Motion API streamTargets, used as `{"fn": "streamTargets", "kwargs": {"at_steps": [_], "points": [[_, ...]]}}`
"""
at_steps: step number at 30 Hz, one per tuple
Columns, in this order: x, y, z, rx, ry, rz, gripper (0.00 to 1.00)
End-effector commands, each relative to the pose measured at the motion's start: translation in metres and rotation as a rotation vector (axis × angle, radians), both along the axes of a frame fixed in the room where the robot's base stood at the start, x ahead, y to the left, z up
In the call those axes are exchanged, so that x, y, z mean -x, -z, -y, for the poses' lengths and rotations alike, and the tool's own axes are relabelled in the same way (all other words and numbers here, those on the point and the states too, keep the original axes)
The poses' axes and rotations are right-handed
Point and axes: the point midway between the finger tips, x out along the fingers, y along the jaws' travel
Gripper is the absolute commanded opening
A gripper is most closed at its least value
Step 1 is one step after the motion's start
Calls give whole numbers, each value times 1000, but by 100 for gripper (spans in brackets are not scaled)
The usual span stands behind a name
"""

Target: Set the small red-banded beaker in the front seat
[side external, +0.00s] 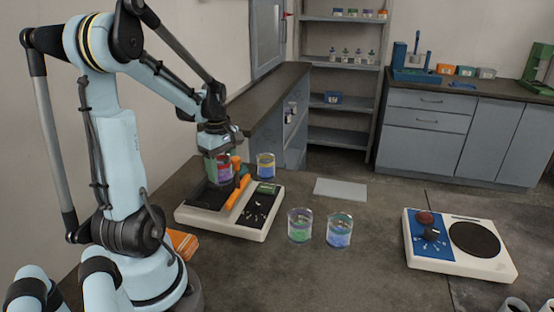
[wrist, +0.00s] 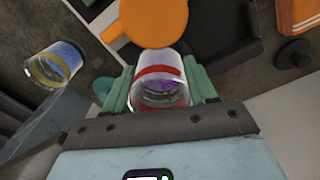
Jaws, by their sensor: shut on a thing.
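My gripper (side external: 219,166) is shut on the small red-banded beaker (side external: 225,170), which has purple contents. It holds the beaker above the back part of the white sieve shaker (side external: 248,231), close to the orange arm (side external: 238,196). In the wrist view, the red-banded beaker (wrist: 160,92) sits between the green fingers of my gripper (wrist: 160,88). The orange part (wrist: 152,22) is just beyond it, and the shaker's dark tray (wrist: 228,35) is beyond that. The shaker's dark recess (side external: 206,194) shows in the side view. I cannot make out the front seat clearly.
A yellow-banded beaker (side external: 265,166) stands behind the shaker. A green-filled beaker (side external: 300,226) and a blue-filled beaker (side external: 339,231) stand to its right. A grey mat (side external: 341,190) lies behind them. A white-and-blue device (side external: 457,262) is at right. The table between is clear.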

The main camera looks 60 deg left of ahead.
Motion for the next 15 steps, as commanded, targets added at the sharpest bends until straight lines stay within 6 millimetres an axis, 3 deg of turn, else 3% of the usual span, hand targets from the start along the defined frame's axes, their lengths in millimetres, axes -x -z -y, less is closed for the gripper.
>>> {"fn": "streamTargets", "kwargs": {"at_steps": [13,14,15], "points": [[0,5,0,0,0,0,18],[0,5,0,0,0,0,59],[0,5,0,0,0,0,65]]}}
